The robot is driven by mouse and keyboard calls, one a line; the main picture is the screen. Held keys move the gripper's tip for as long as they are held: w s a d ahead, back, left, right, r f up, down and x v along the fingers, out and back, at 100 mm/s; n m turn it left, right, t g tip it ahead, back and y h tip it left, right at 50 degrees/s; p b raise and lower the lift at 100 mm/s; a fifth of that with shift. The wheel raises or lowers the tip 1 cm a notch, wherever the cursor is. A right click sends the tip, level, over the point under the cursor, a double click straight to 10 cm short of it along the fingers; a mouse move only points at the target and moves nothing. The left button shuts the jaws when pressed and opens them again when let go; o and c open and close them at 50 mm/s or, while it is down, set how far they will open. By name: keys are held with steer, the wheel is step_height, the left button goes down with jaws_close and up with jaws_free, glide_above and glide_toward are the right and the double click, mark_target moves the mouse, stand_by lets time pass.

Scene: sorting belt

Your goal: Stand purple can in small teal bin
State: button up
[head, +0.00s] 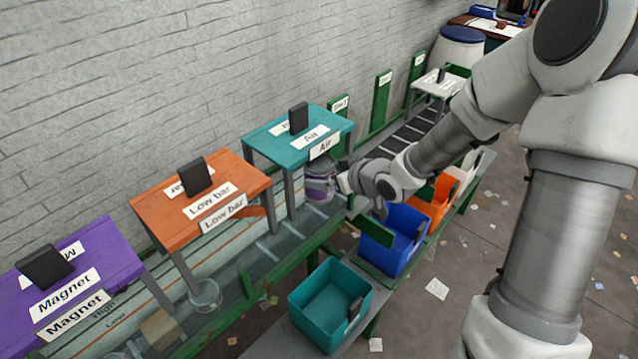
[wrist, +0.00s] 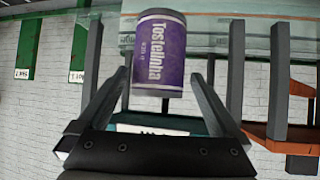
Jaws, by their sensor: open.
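The purple can (head: 320,183) with pale bands is on the belt beside the teal "Air" stand. In the wrist view the can (wrist: 160,55) shows its purple "Tostelinha" label. My gripper (head: 343,184) is at the can's right side in the head view. In the wrist view my gripper (wrist: 158,76) is open, with one finger on each side of the can; I cannot tell whether either finger touches it. The teal bin (head: 311,309) stands in front of the belt at the lower middle, and its visible inside looks empty.
A blue bin (head: 388,252) and an orange bin (head: 436,200) stand along the belt to the right of the teal bin. The teal stand (head: 284,148), orange stand (head: 240,184) and purple stand (head: 100,258) straddle the belt. A clear cup-like item (head: 205,293) sits on the belt.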

mark_target(320, 161)
steer(key=x, duration=0.5)
steer(key=shift+d+f+b, duration=0.1)
steer(key=shift+b, duration=0.2)
steer(key=c, duration=1.2)
steer(key=shift+r, duration=0.2)
steer(key=shift+r+p, duration=0.5)
steer(key=shift+p, duration=0.1)
step_height(320, 161, up, 3)
steer(key=p, duration=0.2)
steer(key=shift+p, duration=0.3)
steer(key=s+d+p, duration=0.2)
steer(key=s+d, duration=0.1)
steer(key=s, duration=0.1)
steer(key=s+d+p, duration=0.2)
steer(key=s+d, duration=0.1)
steer(key=s, duration=0.2)
steer(key=s+d+p, duration=0.2)
steer(key=s+d, duration=0.1)
steer(key=s, duration=0.1)
steer(key=shift+s+d, duration=0.1)
steer(key=shift+s, duration=0.1)
